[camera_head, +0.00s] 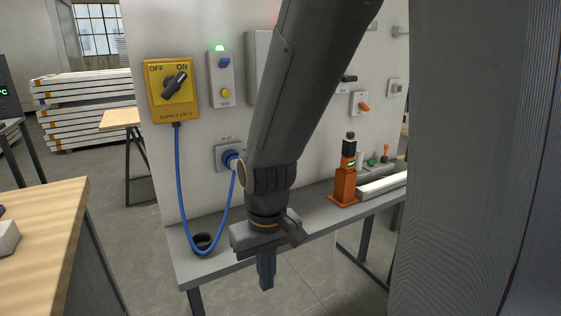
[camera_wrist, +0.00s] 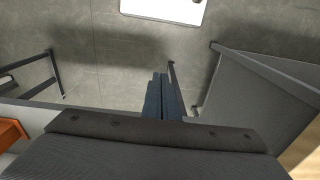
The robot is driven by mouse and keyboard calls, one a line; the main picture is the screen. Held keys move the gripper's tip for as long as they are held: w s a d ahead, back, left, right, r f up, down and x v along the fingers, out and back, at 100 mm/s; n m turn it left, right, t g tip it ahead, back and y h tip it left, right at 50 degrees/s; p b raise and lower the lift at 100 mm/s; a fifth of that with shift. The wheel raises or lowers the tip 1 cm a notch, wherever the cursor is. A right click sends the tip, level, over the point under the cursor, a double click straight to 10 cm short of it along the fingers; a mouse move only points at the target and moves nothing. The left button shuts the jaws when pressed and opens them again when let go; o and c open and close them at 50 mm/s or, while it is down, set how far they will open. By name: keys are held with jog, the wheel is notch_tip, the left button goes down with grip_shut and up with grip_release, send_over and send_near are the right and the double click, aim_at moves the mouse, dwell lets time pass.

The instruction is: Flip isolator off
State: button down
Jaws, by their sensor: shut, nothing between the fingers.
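The isolator (camera_head: 171,91) is a yellow box on the wall at the upper left in the head view. It is marked OFF at left and ON at right, with SUPPLY 230 V below. Its black rotary handle (camera_head: 175,84) is tilted, its upper end toward the ON mark. My gripper (camera_head: 266,283) hangs down in front of the bench, below and to the right of the isolator and well apart from it. Its blue fingers are shut and empty. They also show in the wrist view (camera_wrist: 164,98), pointing over the floor. The isolator is not in the wrist view.
A blue cable (camera_head: 183,200) loops from the isolator to the inlet (camera_head: 230,157). A test box (camera_head: 221,80) with a lit green lamp is right of the isolator. An orange device (camera_head: 345,180) stands on the grey bench (camera_head: 317,207). A wooden table (camera_head: 50,230) is at left.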

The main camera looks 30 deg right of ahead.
jog(key=w+r+n+t+p, duration=0.1)
jog(key=w+r+t+p, duration=0.25)
jog(key=w, duration=0.45)
jog(key=w+r+n+t+p, duration=0.2)
jog(key=w+r+t, duration=0.15)
jog(key=w, duration=0.35)
jog(key=w+d+r+n+t+h+p, duration=0.1)
jog(key=w+d+r+t+h+p, duration=0.1)
jog(key=w+d+r+h+p, duration=0.3)
jog(key=w+d+r+h, duration=0.1)
jog(key=w+d+r, duration=0.2)
jog(key=d+r, duration=0.2)
jog(key=shift+w+d+r+t+h, duration=0.3)
jog(key=shift+d+h, duration=0.1)
jog(key=shift+d, duration=0.6)
jog(key=s+p+x, duration=0.1)
jog(key=x, duration=0.5)
jog(key=s+d+f+p+x, duration=0.1)
jog(key=p+x, duration=0.1)
jog(key=x, duration=0.4)
jog(key=shift+w+d+f, duration=0.25)
jog(key=shift+d+f, duration=0.15)
jog(key=shift+f, duration=0.05)
